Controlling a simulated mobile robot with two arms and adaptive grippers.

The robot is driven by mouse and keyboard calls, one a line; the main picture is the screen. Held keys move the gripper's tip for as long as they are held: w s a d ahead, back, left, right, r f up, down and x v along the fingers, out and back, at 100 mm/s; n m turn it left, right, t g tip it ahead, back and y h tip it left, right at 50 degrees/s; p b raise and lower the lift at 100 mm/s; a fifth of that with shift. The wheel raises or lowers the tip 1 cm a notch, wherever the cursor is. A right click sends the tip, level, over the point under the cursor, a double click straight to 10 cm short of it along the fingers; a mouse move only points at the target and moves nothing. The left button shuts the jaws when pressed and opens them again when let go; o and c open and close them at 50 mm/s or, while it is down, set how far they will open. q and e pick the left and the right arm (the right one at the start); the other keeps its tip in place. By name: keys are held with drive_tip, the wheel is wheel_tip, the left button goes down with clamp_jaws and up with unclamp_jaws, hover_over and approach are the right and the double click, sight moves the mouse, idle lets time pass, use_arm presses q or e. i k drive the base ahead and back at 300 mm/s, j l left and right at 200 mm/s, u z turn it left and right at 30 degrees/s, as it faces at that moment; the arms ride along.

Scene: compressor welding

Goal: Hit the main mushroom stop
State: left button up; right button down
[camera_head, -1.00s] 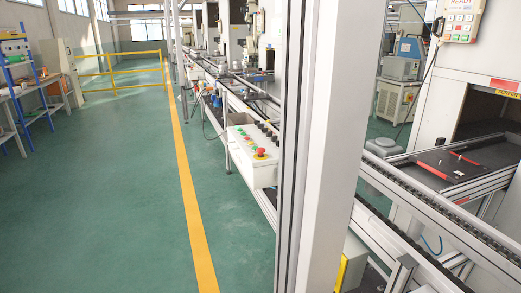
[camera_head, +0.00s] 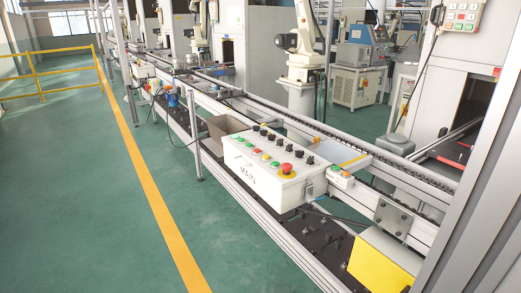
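The main mushroom stop (camera_head: 287,169) is a red button on a yellow base. It sits at the front right corner of the sloped top of a white control box (camera_head: 262,182). Rows of black knobs and of green, red and yellow buttons share that top. The box is mounted on the near side of the conveyor line, right of the picture's middle. Nothing covers the button. Neither of my grippers shows in the head view.
A conveyor line (camera_head: 340,150) on an aluminium frame runs from back left to front right. A grey post (camera_head: 475,215) stands at the right. A yellow panel (camera_head: 382,262) is low in front. Green floor (camera_head: 90,200) with a yellow line is clear on the left.

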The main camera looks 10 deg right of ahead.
sight(287, 167)
drive_tip(key=i+j+z, duration=0.1)
drive_tip(key=j, duration=0.3)
drive_tip(key=i+j+z, duration=0.1)
drive_tip(key=i+j, duration=0.15)
drive_tip(key=j, duration=0.2)
drive_tip(key=i+j, duration=0.15)
drive_tip(key=j, duration=0.25)
drive_tip(key=i+j+z, duration=0.15)
drive_tip(key=j, duration=0.3)
drive_tip(key=i+j+z, duration=0.1)
drive_tip(key=j, duration=0.35)
drive_tip(key=i+j+z, duration=0.1)
drive_tip(key=j, duration=0.35)
